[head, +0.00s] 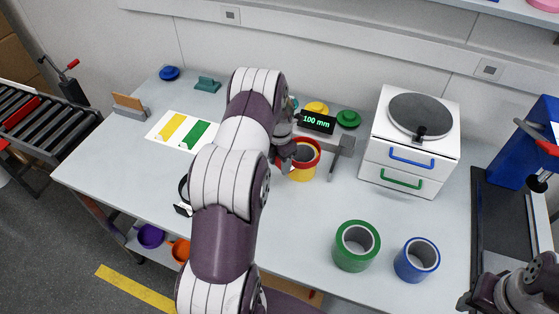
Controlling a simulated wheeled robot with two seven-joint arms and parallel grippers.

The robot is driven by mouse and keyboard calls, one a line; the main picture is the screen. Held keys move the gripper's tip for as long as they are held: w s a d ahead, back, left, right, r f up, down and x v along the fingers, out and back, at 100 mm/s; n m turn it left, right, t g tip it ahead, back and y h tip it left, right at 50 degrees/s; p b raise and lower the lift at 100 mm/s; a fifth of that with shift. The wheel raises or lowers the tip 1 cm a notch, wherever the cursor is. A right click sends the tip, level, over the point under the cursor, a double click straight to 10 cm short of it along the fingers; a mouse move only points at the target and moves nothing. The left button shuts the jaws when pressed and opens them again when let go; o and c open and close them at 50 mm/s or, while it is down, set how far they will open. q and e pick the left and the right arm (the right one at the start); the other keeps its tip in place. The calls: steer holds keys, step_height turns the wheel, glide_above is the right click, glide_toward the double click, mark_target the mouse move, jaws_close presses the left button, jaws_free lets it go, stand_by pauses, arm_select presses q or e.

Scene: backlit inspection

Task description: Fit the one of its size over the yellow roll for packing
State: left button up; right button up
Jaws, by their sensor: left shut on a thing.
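The yellow roll (300,174) stands upright on the table near the middle, its hollow core showing from above. A red ring (311,143) shows at its top rim; I cannot tell whether it is seated or just above. My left gripper (285,158) is shut on the red ring at its left side, partly hidden by my arm. Knobbed pieces lie along the back: blue (169,73), teal (208,85), yellow (317,108) and green (348,119). Part of my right gripper (485,296) shows at the bottom right corner, its fingers unclear.
A green roll (357,246) and a blue roll (417,260) stand at the front right. A white drawer unit (409,143) stands at the back right. The table's front middle looks clear.

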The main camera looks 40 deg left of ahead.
arm_select(q)
steer(key=shift+f+b, duration=2.85)
steer(key=shift+f, duration=1.1)
steer(key=o, duration=1.1)
steer(key=shift+r, duration=0.15)
step_height(320, 180, up, 12)
steer(key=b, duration=0.2)
steer(key=shift+r+b, duration=0.25)
steer(key=shift+b, duration=0.05)
